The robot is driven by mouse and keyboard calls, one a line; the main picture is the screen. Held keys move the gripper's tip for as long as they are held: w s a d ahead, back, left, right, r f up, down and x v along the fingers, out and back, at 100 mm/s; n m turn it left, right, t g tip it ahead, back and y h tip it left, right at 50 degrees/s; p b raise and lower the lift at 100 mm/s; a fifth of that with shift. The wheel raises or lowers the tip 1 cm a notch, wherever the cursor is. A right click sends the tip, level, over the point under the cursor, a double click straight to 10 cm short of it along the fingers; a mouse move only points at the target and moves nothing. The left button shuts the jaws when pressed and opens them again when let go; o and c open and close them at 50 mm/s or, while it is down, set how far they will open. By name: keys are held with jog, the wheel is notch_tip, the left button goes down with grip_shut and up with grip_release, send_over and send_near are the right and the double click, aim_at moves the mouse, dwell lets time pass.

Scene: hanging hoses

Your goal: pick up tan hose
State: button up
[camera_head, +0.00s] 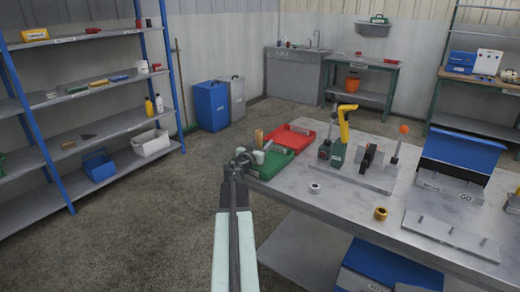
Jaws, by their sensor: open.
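My gripper (243,158) is at the end of my raised arm, at the near left corner of the grey workbench. Its jaws are open, and they are small and partly lost against the green tray behind them. A small tan upright piece (259,136) shows just beyond the gripper, at the back of the green tray (276,164). It may be the tan hose, but it is too small to be sure. It stands apart from the jaws in the picture. Pale grey-green pieces (268,147) show beside the jaws at the tray. No other tan hose is clear to see.
A red tray (291,137) lies behind the green one. The workbench (340,203) also carries a yellow-topped fixture (345,125), a white ring (315,187), a brass ring (381,213) and a blue bin (460,151). Blue-framed shelves (95,130) stand left. The floor between is clear.

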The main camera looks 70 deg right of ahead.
grip_shut()
notch_tip(320, 180, up, 10)
jog(key=p, duration=1)
